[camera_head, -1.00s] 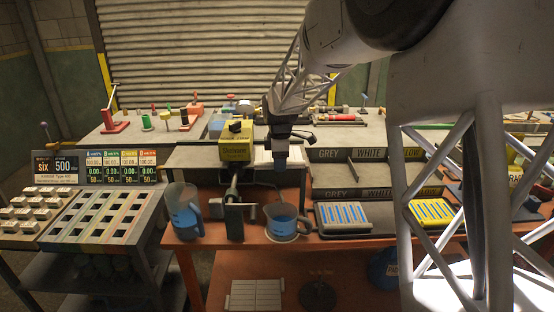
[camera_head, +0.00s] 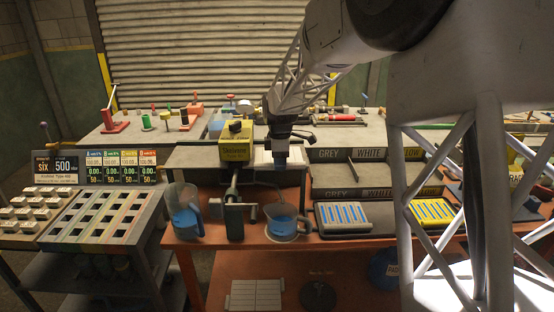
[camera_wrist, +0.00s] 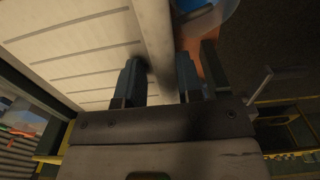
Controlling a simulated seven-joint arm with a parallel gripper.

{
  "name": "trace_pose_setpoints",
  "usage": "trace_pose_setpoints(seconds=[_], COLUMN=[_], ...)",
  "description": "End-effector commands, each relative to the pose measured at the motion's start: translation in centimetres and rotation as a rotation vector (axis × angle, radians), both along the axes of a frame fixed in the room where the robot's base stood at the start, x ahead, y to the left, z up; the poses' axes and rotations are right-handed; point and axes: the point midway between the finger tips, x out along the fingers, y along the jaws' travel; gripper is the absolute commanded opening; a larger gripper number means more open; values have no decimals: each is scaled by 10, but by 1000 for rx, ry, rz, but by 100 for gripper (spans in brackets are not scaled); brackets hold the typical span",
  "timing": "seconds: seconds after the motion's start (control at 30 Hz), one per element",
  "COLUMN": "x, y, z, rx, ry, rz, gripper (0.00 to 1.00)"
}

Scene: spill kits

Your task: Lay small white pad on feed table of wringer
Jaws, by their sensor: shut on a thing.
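My gripper (camera_head: 281,164) is just right of the yellow wringer (camera_head: 237,147) in the head view. It is shut on the small white pad (camera_head: 263,158), which shows as a pale patch left of the fingers. In the wrist view the pad (camera_wrist: 75,60) is large, white and seamed, and its thick edge (camera_wrist: 153,40) lies between the two dark fingertips (camera_wrist: 158,82). The grey feed table (camera_head: 292,179) extends right of the wringer, under the gripper. I cannot tell whether the pad touches it.
Two jugs of blue liquid stand in front, the left jug (camera_head: 184,212) and the right jug (camera_head: 286,223). A sorting rack marked grey, white and yellow (camera_head: 372,173) is at the right.

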Motion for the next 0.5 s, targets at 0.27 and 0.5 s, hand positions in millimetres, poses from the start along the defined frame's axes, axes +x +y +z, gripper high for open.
trace_pose_setpoints(seconds=[0.27, 0.5], x=[0, 0], y=[0, 0], z=[9, 20], rx=[0, 0], ry=[1, -2], rz=[0, 0], gripper=[0, 0])
